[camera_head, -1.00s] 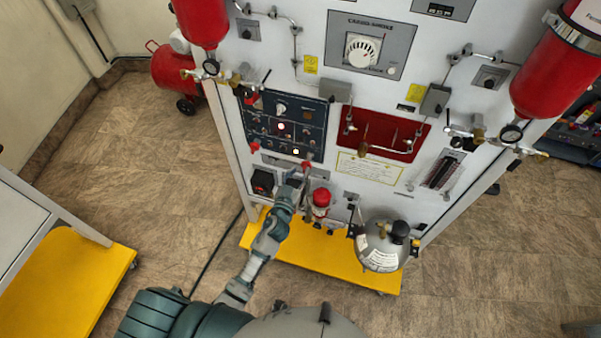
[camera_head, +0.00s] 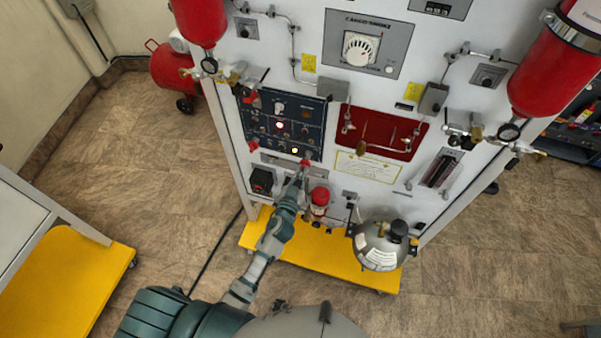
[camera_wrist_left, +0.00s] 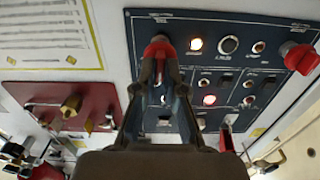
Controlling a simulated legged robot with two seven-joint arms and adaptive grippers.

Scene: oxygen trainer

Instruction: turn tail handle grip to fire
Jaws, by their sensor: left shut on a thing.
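The dark blue control panel (camera_head: 262,112) is on the front of the white trainer. A red handle grip (camera_head: 305,162) is at its lower right corner, and I take it as the tail handle grip; its label is too small to read. In the left wrist view this grip (camera_wrist_left: 158,46) sits between the fingertips of my left gripper (camera_wrist_left: 160,66). The left gripper (camera_head: 303,169) is shut on it, and the fingers hide its sides. A second red handle (camera_head: 254,146) is at the panel's lower left, apart from the gripper. My right gripper is out of view.
A red recessed panel (camera_head: 381,134) with pipes and valves is to the right of the blue panel. A red-topped fitting (camera_head: 320,196) is close beside my left arm.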

